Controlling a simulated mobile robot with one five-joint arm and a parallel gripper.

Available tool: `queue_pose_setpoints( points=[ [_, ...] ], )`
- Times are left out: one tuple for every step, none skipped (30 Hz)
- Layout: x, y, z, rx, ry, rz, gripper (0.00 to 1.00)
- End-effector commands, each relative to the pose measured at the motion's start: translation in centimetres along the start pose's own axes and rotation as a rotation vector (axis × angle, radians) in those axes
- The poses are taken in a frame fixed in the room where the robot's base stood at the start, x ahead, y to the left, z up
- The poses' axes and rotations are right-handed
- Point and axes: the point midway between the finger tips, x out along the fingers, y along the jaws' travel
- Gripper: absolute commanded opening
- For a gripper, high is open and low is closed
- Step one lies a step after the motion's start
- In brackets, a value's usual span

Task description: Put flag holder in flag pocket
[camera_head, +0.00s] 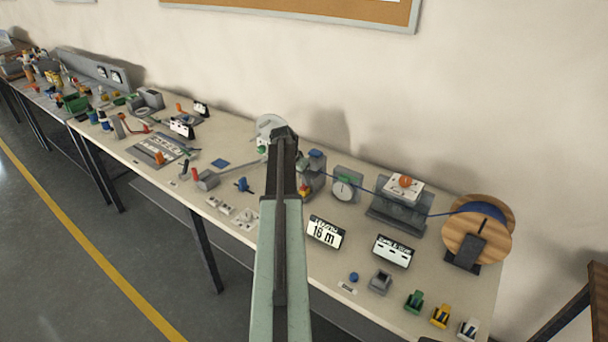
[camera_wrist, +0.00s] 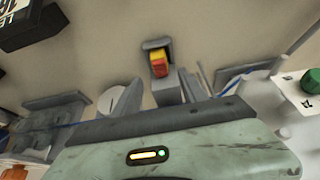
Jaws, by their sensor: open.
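I cannot tell for sure which thing is the flag holder or the flag pocket. A small red and yellow piece (camera_wrist: 158,62) sits in a dark grey mount ahead of my gripper (camera_wrist: 160,84) in the wrist view. It also shows in the head view (camera_head: 304,191), just right of my arm. My gripper is open, and I see nothing held in it. In the head view my own arm hides its jaws and part of the bench. Small green (camera_head: 413,301), yellow (camera_head: 440,316) and white (camera_head: 468,329) blocks stand at the bench's front right.
A wooden spool (camera_head: 462,243) with blue cable stands at the right end. A grey block (camera_head: 380,282) is near the front. The bench's left part is crowded.

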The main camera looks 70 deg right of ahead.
Motion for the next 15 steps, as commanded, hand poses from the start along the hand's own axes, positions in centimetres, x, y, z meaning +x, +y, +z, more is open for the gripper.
queue_pose_setpoints(
  points=[
    [-2.5,0.1,-0.3,-0.001,0.000,0.000,0.50],
    [-3.1,0.1,-0.3,-0.001,0.000,0.000,0.50],
    [-3.8,0.0,-0.3,-0.002,0.000,0.000,0.50],
    [-4.3,0.0,-0.3,-0.002,0.000,0.000,0.50],
    [-4.7,0.0,-0.2,-0.001,0.000,0.000,0.50],
    [-5.0,0.0,-0.2,-0.001,0.000,0.000,0.50],
    [-5.1,0.0,-0.1,-0.001,0.000,0.000,0.50],
    [-5.2,0.0,-0.1,0.000,0.000,0.000,0.50],
    [-5.2,0.0,-0.1,0.000,0.000,0.000,0.50],
    [-5.1,0.0,0.0,0.000,0.000,0.000,0.50],
    [-5.1,0.0,0.0,0.000,0.000,0.000,0.50],
    [-5.0,0.0,0.0,0.000,0.000,0.000,0.50],
    [-4.9,0.0,0.0,0.000,0.000,0.000,0.50],
    [-4.9,0.0,0.0,0.000,0.000,0.000,0.50],
    [-4.9,0.0,0.0,0.000,0.000,0.000,0.50]
  ],
)
